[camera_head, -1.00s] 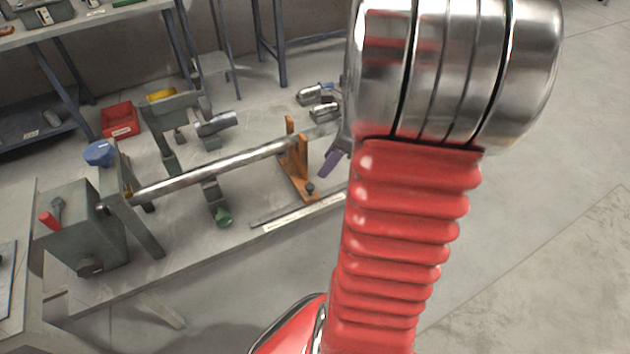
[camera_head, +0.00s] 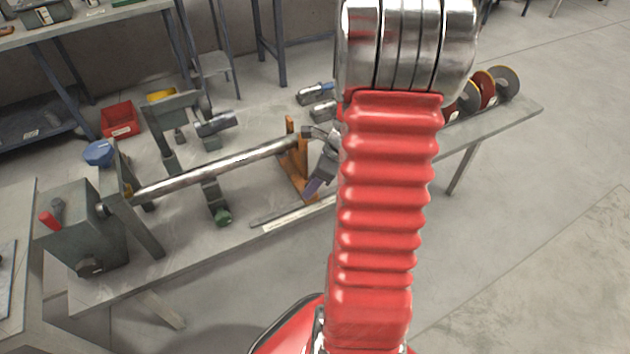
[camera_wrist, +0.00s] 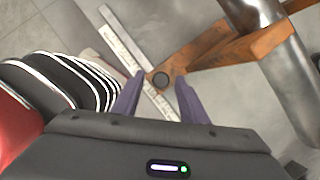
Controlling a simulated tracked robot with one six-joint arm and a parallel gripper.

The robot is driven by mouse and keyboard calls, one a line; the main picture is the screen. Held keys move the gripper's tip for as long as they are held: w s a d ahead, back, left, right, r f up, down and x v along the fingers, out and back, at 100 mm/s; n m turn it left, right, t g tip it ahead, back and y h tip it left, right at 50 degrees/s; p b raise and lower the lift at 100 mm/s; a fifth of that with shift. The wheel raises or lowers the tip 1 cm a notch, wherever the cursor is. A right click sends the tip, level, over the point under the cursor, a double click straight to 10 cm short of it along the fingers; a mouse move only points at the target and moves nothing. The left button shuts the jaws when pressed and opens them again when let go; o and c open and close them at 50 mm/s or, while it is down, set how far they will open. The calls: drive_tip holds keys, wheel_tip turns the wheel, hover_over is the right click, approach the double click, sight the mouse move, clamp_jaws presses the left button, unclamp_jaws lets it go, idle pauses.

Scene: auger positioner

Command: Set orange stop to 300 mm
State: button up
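The orange stop (camera_head: 298,179) is an angled orange bracket on the grey bench, near the right end of a long metal shaft (camera_head: 215,170). A dark round knob (camera_wrist: 160,80) sits on its foot in the wrist view. The orange arm (camera_wrist: 215,45) of the stop runs up to the right there, next to the shaft. My gripper (camera_wrist: 156,100) is open, its two purple fingers on either side of the knob in the picture; I cannot tell whether they reach down to it. A white ruler scale (camera_head: 290,216) lies along the bench front, and also shows in the wrist view (camera_wrist: 128,42).
A grey gearbox (camera_head: 85,235) with a red handle stands at left. Discs (camera_head: 502,82) stand at the bench's right end.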

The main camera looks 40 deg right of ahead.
clamp_jaws()
idle(0.4)
